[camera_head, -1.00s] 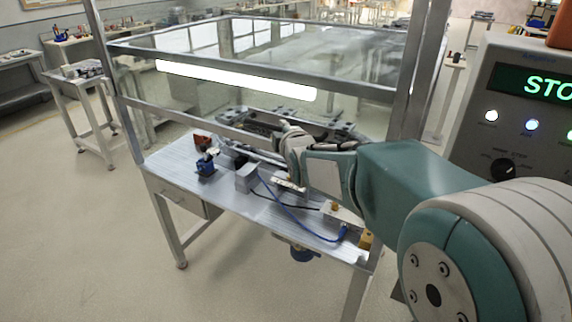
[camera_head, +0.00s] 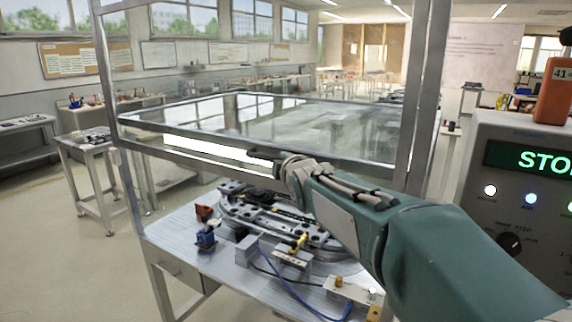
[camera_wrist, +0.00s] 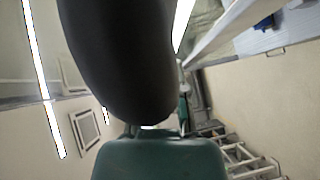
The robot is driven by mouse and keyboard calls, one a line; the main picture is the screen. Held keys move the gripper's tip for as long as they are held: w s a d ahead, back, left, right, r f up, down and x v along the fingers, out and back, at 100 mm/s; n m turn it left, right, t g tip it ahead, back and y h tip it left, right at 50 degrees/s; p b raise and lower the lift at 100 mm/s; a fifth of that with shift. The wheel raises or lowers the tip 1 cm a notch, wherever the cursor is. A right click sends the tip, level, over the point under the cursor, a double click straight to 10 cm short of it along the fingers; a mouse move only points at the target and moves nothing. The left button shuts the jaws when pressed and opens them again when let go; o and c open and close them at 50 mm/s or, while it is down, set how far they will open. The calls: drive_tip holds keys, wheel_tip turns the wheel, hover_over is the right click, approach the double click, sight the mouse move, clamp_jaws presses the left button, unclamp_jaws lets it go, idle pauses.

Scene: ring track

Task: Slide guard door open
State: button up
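The guard (camera_head: 262,151) is a metal-framed enclosure with clear panels over the workbench, with a bright light strip (camera_head: 205,146) inside. On its front I see one crossbar; the opening below it, above the bench, looks clear. My gripper (camera_head: 264,158) is at the front crossbar, right of its middle, with its dark fingertips at bar height. Contact and a handle are not clear, as my wrist hides that part. In the wrist view a large dark rounded shape fills the upper middle, and I cannot tell the fingers' opening.
The bench (camera_head: 172,236) holds a grey ring track (camera_head: 265,212), a blue part (camera_head: 206,239), small blocks and a blue cable. A control box (camera_head: 530,190) with a green "STO" display stands at right. Metal posts (camera_head: 423,100) flank the guard.

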drive_tip(key=o, duration=0.4)
drive_tip(key=shift+a, duration=0.2)
drive_tip(key=shift+o, duration=0.2)
drive_tip(key=shift+w+a, duration=0.1)
drive_tip(key=shift+a, duration=0.05)
drive_tip(key=shift+s, duration=0.2)
drive_tip(key=v, duration=1.1)
drive_tip(key=shift+s, duration=0.3)
